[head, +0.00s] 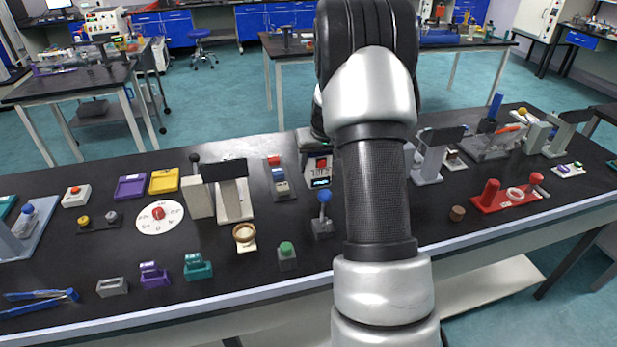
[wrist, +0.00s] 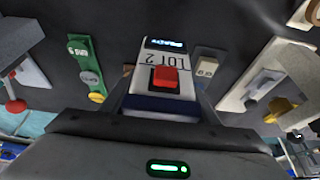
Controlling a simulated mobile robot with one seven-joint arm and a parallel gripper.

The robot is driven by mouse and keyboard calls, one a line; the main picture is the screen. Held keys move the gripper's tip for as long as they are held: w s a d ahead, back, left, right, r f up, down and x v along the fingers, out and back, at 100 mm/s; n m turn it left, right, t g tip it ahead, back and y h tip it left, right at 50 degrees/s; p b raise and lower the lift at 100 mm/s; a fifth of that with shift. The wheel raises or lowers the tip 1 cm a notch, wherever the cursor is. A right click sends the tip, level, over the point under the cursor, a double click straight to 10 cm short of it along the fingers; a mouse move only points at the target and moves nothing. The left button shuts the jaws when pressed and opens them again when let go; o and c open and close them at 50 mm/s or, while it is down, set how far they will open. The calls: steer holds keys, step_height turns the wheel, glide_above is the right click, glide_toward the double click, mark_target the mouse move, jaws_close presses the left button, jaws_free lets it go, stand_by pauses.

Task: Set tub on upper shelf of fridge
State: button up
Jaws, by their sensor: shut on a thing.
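My gripper (wrist: 162,98) is shut on a white block (wrist: 145,84) marked "LOT 2" in the wrist view. The block has a red square top piece, a dark blue band and a small lit display at its far end. In the head view the block (head: 318,166) shows left of my arm, over the black bench, and my arm hides most of the gripper. I cannot tell whether the block rests on the bench. No thing in view is plainly a tub, and I cannot make out a fridge.
The black bench (head: 400,238) is crowded. A grey lever device (head: 234,200) stands left of the block, and a blue-knobbed one (head: 322,222) stands in front. A red fixture (head: 508,197) is at right. A white cabinet (head: 537,18) stands far back right. Teal floor lies behind the bench.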

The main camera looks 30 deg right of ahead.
mark_target(316, 176)
steer(key=shift+f, duration=2.35)
steer(key=shift+f, duration=0.15)
steer(key=o, duration=1.2)
